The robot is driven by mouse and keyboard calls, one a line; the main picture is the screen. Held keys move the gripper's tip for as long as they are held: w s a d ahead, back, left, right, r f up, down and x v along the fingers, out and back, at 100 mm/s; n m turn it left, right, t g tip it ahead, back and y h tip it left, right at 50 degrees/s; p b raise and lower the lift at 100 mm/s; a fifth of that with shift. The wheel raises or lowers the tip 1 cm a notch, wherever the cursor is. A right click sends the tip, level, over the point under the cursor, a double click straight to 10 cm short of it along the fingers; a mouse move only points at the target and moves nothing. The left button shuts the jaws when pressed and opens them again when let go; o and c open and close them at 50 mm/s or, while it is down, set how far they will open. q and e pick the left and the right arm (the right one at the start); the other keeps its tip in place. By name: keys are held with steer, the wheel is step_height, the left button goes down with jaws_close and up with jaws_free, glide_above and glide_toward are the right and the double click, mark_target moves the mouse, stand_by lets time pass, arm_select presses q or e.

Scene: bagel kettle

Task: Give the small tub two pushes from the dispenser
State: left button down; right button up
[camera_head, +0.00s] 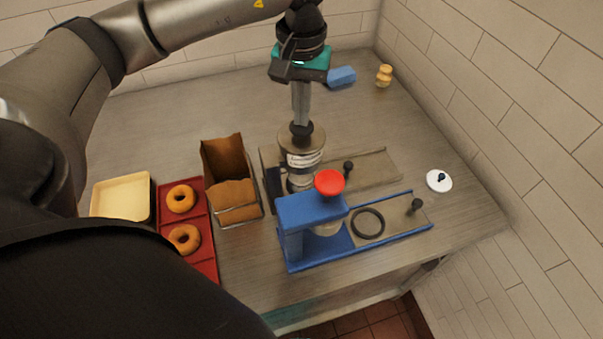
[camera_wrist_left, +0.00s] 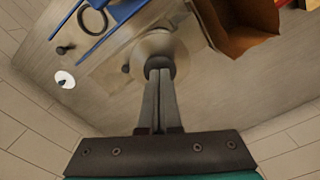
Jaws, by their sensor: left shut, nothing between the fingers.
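A metal cylinder dispenser (camera_head: 302,160) with a pale label stands upright on the counter, behind the blue stand. It has a dark knob on top. My left gripper (camera_head: 301,122) points straight down with its fingers together and empty. Its tips are at the knob, and they look to be touching it. The left wrist view also shows the shut fingertips (camera_wrist_left: 160,72) over the knob and the dispenser's round top (camera_wrist_left: 158,44). I cannot clearly make out the small tub; the area under the dispenser is partly hidden by the blue stand. My right gripper is not in view.
A blue stand (camera_head: 308,209) with a red knob (camera_head: 329,182) and a black ring (camera_head: 368,223) stands in front. Left are a brown paper bag (camera_head: 224,158), a red tray (camera_head: 200,216) with bagels and a yellow tray (camera_head: 121,197). A white lid (camera_head: 439,181) lies right.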

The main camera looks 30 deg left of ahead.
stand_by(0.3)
arm_select(q)
steer(key=shift+r+p, duration=1.35)
steer(key=shift+r, duration=0.95)
step_height(320, 180, up, 6)
steer(key=p, duration=0.3)
